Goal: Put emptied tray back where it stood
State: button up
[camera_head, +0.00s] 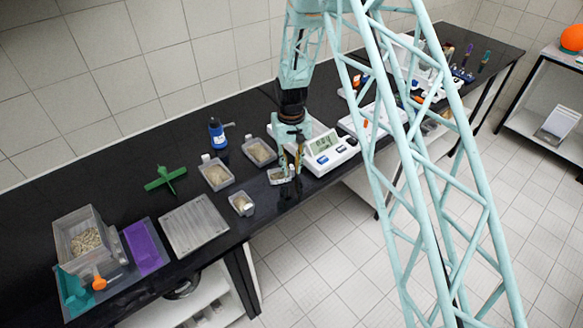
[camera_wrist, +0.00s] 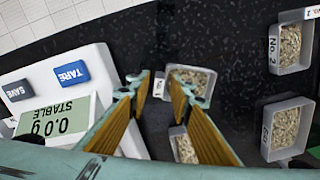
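My gripper (camera_head: 290,176) is over the bench just left of the scale. Its two fingers stand apart in the wrist view (camera_wrist: 160,82), with the white label tab of a small grey tray (camera_wrist: 190,69) between the tips. A narrow gap seems to show on each side of the tab. This tray also shows beside the fingers in the head view (camera_head: 272,178) and sits at bench level. Tan grains show inside it. One finger hides part of it. The scale (camera_head: 322,150) reads about 0.0 g, and "STABLE" shows in the wrist view (camera_wrist: 60,118).
Other grain trays stand close by: one at left (camera_head: 215,176), one behind (camera_head: 260,152), and one near the front edge (camera_head: 241,205). The blue bottle (camera_head: 217,134), green cross-shaped piece (camera_head: 166,180), flat grey plate (camera_head: 194,226) and clear bin (camera_head: 84,240) are further left.

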jog(key=shift+o, duration=0.3)
jog(key=shift+r, duration=0.25)
notch_tip(320, 180, up, 12)
jog(key=b, duration=0.1)
dwell(0.8)
dwell(0.9)
